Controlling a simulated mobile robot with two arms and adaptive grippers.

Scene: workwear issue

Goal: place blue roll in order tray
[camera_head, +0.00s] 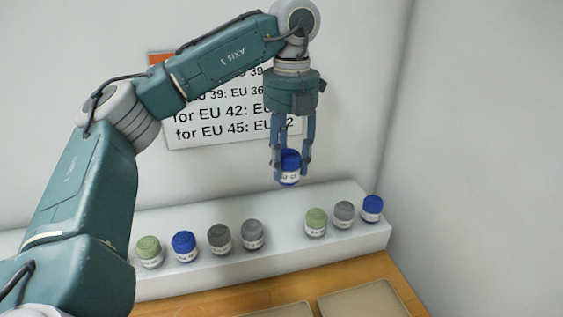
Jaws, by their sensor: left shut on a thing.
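My left gripper (290,172) points down and is shut on a blue roll (290,160) with a white label. It holds the roll in the air above the white shelf (280,262), apart from it. Another blue roll (184,246) stands on the left part of the shelf, and one more blue roll (372,208) stands at its right end. Two flat beige trays (365,302) show partly at the bottom edge; I cannot tell which is the order tray. My right gripper is not in view.
Green rolls (149,251) and grey rolls (219,238) also stand on the shelf, with a gap right of the middle. A printed size sign (215,121) hangs on the wall behind my left arm. A wall (470,170) bounds the right side. Bare wooden table (215,303) shows in front.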

